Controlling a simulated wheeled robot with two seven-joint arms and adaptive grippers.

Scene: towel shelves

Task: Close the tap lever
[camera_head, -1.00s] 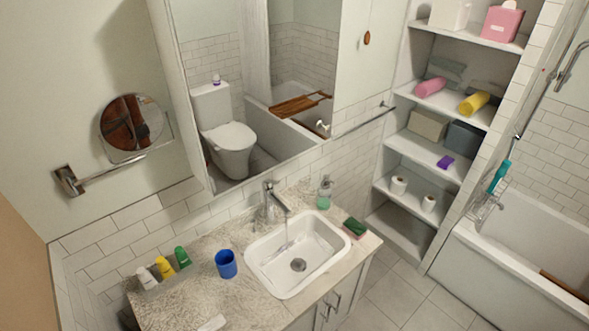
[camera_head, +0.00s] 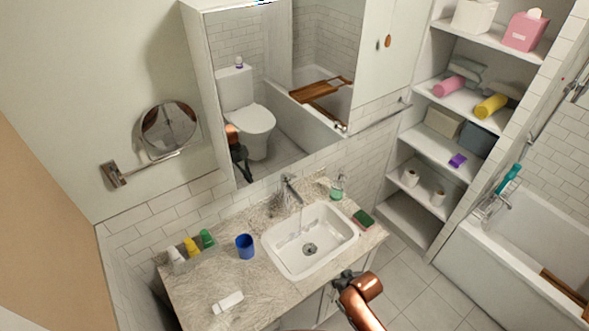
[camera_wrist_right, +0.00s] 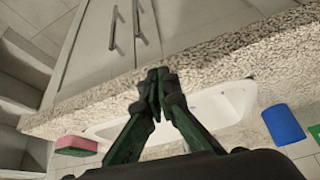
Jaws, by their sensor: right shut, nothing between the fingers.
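The chrome tap (camera_head: 290,192) stands behind the white sink (camera_head: 334,254) in the head view, its spout over the basin. Its small lever is at the top; its exact angle is hard to make out. A faint thin streak, like running water, shows below the spout. My right gripper (camera_head: 343,279) is shut and empty in front of the counter's front edge, well apart from the tap. In the right wrist view the gripper (camera_wrist_right: 158,82) has its fingertips together before the counter edge and sink (camera_wrist_right: 220,106); the tap is not seen there. My left gripper is not in view.
On the stone counter (camera_head: 200,283) are a blue cup (camera_head: 245,246), a white tube (camera_head: 228,302), several small bottles at the left, a green soap bottle (camera_head: 337,187) and a sponge (camera_head: 363,219). A mirror cabinet hangs behind the tap. Cabinet handles (camera_wrist_right: 136,18) face the gripper.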

